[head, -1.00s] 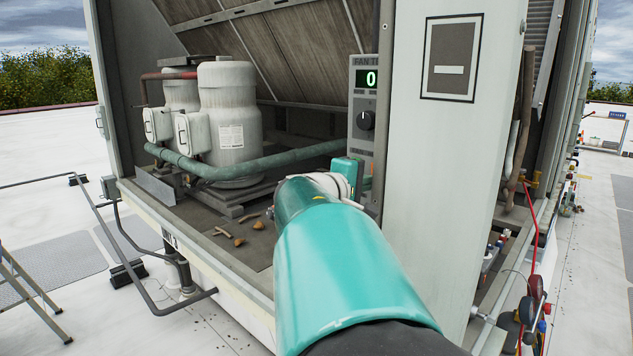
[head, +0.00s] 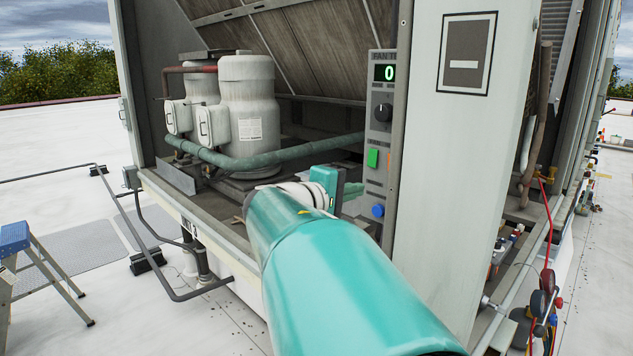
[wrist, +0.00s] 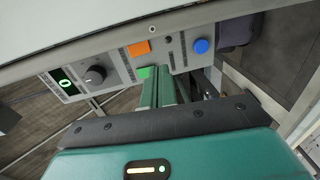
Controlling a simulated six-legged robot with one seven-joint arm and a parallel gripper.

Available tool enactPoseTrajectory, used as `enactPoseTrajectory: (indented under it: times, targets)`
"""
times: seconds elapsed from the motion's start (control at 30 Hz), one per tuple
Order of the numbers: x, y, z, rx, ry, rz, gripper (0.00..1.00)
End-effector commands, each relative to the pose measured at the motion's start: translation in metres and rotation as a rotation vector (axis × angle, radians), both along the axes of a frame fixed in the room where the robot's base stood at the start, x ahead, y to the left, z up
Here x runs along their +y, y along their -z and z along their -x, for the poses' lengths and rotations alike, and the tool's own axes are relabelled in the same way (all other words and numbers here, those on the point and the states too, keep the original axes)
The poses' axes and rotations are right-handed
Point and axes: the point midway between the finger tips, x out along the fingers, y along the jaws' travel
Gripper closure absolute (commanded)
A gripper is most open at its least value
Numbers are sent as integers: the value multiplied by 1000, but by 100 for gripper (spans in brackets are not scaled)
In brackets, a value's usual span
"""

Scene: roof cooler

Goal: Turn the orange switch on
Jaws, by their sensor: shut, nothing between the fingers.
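The orange switch (wrist: 138,48) is a flat orange square on the grey control panel in the wrist view. In the head view only a thin orange sliver (head: 389,160) shows at the panel's right side. I cannot tell its position. My gripper (wrist: 160,76) is shut and empty, its green fingers side by side. The fingertips are near the green button (wrist: 147,71), with the orange switch just above them, apart in the picture. In the head view the gripper (head: 352,188) is left of the panel, partly hidden by my arm.
The panel (head: 380,128) has a display (head: 386,73) reading 0, a black knob (head: 383,112), a green button (head: 373,157) and a blue button (head: 378,210). A white cabinet post (head: 440,180) stands right of it. White tanks (head: 247,110) and a green pipe (head: 290,155) are behind.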

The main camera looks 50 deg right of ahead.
Motion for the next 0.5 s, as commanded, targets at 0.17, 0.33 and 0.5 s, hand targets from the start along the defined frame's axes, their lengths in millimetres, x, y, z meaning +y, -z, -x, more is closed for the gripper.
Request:
enactPoseTrajectory:
  times: [0.17,0.33,0.5]
  targets:
    - [24,2,-4,0,-2,1,100]
    - [32,4,-5,0,-1,1,100]
    - [32,3,-4,0,-1,1,100]
